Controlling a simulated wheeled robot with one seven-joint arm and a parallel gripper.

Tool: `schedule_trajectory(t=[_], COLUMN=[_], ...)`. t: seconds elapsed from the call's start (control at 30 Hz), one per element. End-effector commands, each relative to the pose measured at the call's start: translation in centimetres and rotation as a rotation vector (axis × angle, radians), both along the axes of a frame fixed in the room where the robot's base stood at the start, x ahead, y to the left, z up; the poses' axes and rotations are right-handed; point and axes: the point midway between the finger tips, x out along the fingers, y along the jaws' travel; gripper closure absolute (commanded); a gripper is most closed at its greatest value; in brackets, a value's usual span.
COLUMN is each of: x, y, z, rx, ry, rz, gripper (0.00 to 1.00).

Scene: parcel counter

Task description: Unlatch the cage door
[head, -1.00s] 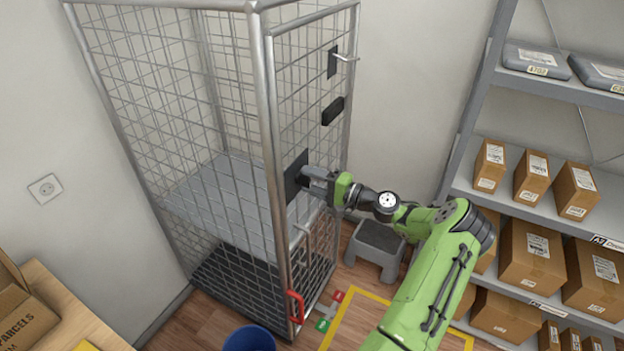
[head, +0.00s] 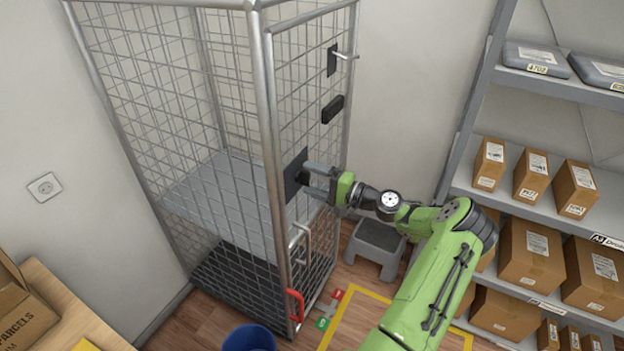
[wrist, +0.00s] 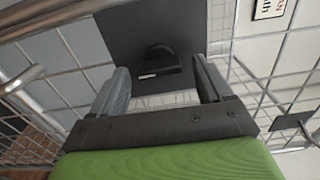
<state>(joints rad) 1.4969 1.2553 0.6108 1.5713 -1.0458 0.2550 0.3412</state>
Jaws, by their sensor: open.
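The cage door (head: 306,125) is the wire-mesh panel on the right side of the tall roll cage, and it appears closed. A dark square plate (head: 293,176) sits on the door at mid height. In the wrist view the plate (wrist: 125,35) carries a dark rounded knob (wrist: 158,58) with a small pale mark. My gripper (head: 310,181) is open in front of this plate. In the wrist view its two fingers (wrist: 160,82) stand apart on either side of the knob, with a gap visible. Whether the fingertips touch the plate cannot be told.
Higher on the door are a black plate with a metal lever (head: 346,56) and a black block (head: 333,109). A red handle (head: 296,305) is low on the cage. A grey step stool (head: 377,240) stands below my arm. Parcel shelves (head: 545,195) are at right, a blue bin (head: 249,339) in front.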

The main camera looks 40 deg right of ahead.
Motion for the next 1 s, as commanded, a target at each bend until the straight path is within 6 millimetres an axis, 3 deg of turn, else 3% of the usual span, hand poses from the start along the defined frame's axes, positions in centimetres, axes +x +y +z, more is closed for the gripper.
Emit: schedule_trajectory(t=[0.5, 0.7, 1.0], x=[-12.5, -14.2, -14.2], y=[-4.6, -5.1, -5.1], z=[-0.2, -0.1, 0.0], rx=[-0.001, 0.0, 0.0], ry=[-0.001, -0.001, -0.001], rz=[-0.007, -0.002, -0.002], gripper=[0.22, 0.22, 0.22])
